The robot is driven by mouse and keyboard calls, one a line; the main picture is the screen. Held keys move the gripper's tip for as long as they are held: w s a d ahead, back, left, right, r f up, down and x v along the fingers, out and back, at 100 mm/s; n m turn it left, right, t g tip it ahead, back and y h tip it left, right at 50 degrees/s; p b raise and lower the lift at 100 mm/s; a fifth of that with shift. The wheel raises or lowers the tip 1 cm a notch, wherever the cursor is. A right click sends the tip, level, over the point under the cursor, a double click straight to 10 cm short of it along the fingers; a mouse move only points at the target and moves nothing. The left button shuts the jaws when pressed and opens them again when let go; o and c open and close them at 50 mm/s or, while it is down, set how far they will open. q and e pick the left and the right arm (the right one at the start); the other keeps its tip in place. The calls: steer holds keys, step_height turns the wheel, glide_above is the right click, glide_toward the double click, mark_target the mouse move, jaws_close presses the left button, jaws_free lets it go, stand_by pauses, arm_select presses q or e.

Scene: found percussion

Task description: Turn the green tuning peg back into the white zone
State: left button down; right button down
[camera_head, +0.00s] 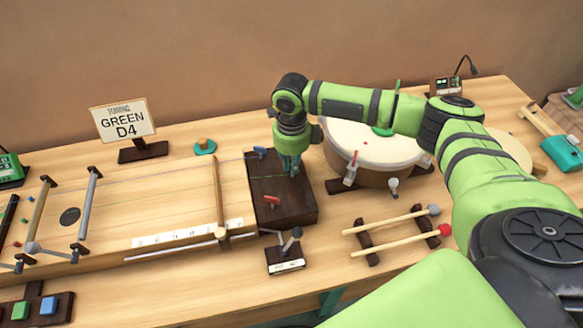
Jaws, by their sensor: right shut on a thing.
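My right gripper (291,172) points straight down over the dark peg block (300,213) at the right end of the long wooden string board. It is shut at the block's top, at the green tuning peg's place. The fingers hide the peg, so its angle and the white zone around it cannot be made out. A blue peg (260,152) stands left of the gripper and a red peg (271,200) stands in front of it. A sign reading "GREEN D4" (127,122) stands behind the board. My left gripper is not in view.
A drum (370,140) stands close to the gripper's right. Two mallets on a dark rack (368,247) and a small lever stand (286,262) are in front of the block. A wooden bridge (217,190) crosses the board. The front table strip is mostly clear.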

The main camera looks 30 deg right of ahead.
steer(key=shift+s, duration=0.1)
stand_by(0.3)
steer(key=c, duration=1.3)
jaws_free()
steer(key=shift+r, duration=0.15)
step_height(320, 180, up, 12)
steer(key=shift+f, duration=0.2)
